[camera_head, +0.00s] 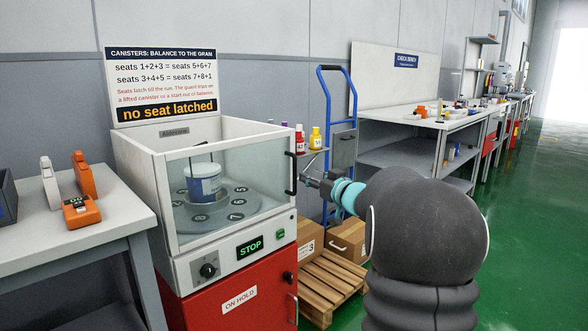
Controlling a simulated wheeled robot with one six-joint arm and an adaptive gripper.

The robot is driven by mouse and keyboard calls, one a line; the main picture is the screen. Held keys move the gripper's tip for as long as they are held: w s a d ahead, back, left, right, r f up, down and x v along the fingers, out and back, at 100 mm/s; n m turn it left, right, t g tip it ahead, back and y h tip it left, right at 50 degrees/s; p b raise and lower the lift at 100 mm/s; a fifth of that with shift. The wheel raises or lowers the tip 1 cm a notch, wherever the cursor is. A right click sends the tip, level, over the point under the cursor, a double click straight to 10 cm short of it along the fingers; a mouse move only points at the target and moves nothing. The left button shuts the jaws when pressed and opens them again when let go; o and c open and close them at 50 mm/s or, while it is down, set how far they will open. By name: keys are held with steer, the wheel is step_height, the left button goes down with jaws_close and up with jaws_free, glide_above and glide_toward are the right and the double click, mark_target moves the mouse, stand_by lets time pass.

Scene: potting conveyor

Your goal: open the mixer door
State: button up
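The mixer (140,170) is a white cabinet with a clear front door (237,175) in a pale frame. The door looks shut against the front. A dark upright handle (291,172) is at its right edge. Through the pane I see a white and blue canister (204,182) on a round grey plate with numbered seats. My gripper (308,172) is just right of the handle, pointing left toward it. It is small, seen from the side, and whether its fingers touch the handle or are open is unclear. My own arm hides the area behind and below it.
A green-lit STOP display (249,248) and a knob (208,270) are below the door. A red cabinet (235,300) marked ON HOLD stands underneath. A pallet (330,285) with cartons and a blue hand truck (338,120) are to the right. Green floor (530,230) is open at far right.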

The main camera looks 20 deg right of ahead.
mark_target(296, 169)
steer(key=w, duration=0.3)
steer(key=w+a, duration=0.1)
steer(key=w, duration=0.5)
steer(key=shift+w+a+p, duration=0.1)
steer(key=shift+a+p, duration=0.1)
steer(key=shift+p, duration=0.1)
jaws_close()
